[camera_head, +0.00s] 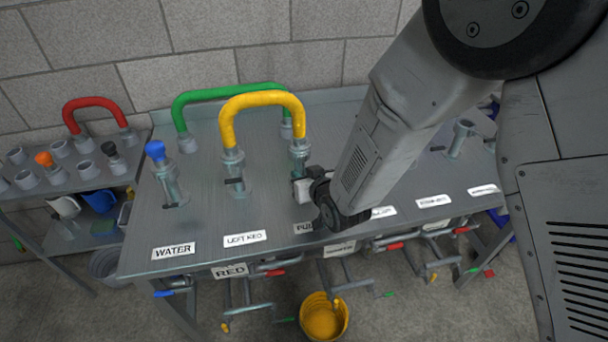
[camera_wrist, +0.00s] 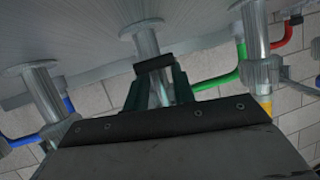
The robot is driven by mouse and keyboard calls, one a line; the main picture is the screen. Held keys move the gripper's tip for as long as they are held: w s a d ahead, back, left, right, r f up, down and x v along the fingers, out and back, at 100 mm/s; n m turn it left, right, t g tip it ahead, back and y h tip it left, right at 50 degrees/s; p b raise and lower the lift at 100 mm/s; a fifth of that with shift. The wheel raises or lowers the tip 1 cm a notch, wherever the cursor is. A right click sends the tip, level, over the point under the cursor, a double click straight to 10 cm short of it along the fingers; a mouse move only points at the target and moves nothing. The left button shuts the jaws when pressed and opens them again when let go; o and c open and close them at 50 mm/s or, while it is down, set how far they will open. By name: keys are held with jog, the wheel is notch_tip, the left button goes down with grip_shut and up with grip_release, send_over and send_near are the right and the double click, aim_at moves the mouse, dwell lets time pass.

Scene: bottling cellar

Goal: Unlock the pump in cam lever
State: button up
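The pump in fitting (camera_head: 299,153) is an upright metal post on the grey bench, with one end of the yellow hose (camera_head: 262,98) on it. Its label is partly covered by my arm. My gripper (camera_head: 303,188) is at the base of this post, mostly hidden behind my wrist in the head view. In the wrist view, the dark fingers of my gripper (camera_wrist: 156,75) reach toward a metal post (camera_wrist: 146,42). A short black bar (camera_wrist: 155,63) lies across the fingertips; whether it is the cam lever or part of the gripper is unclear.
The yellow hose's other end is on the left keg post (camera_head: 233,165). A green hose (camera_head: 190,98) arches behind it. The water post (camera_head: 166,175) has a blue cap. A shelf (camera_head: 75,182) with a red hose stands left. A yellow bucket (camera_head: 323,318) is on the floor.

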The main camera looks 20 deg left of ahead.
grip_shut()
